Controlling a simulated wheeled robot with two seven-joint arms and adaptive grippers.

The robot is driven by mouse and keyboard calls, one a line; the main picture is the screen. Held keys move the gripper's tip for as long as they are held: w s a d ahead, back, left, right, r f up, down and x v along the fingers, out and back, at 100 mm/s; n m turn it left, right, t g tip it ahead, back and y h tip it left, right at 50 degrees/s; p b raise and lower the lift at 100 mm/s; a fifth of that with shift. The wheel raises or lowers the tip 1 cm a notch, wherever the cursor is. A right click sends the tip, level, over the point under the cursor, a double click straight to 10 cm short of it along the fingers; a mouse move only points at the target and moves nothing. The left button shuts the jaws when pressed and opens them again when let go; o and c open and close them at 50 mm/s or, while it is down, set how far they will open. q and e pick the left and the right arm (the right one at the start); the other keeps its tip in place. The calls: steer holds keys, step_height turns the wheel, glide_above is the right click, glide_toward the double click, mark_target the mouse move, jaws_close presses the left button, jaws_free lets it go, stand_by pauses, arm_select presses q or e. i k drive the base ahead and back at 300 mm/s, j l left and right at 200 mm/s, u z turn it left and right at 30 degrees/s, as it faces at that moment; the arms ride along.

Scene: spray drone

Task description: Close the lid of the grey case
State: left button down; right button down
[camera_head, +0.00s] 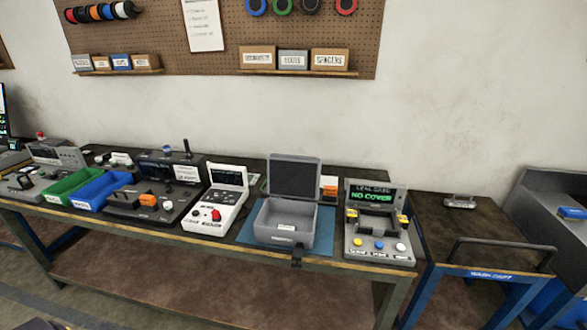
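The grey case (285,240) stands on a blue mat on the workbench, a little right of the middle of the view. Its lid (294,177) is open and stands roughly upright at the back, showing a dark lining. The inside of the case looks empty. A pale label is on the front wall, and a dark latch-like part (297,256) shows at the front right, by the bench edge. Neither of my grippers is in view.
A white device (214,202) with a red knob stands left of the case. A grey tester (378,235) reading "NO COVER" stands close on its right. Blue (102,190) and green (72,185) bins sit further left. A cart (470,225) stands right of the bench.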

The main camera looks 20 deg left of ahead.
mark_target(291, 176)
steer(key=i+j+z, duration=0.5)
steer(key=i+j, duration=0.4)
steer(key=i, duration=0.1)
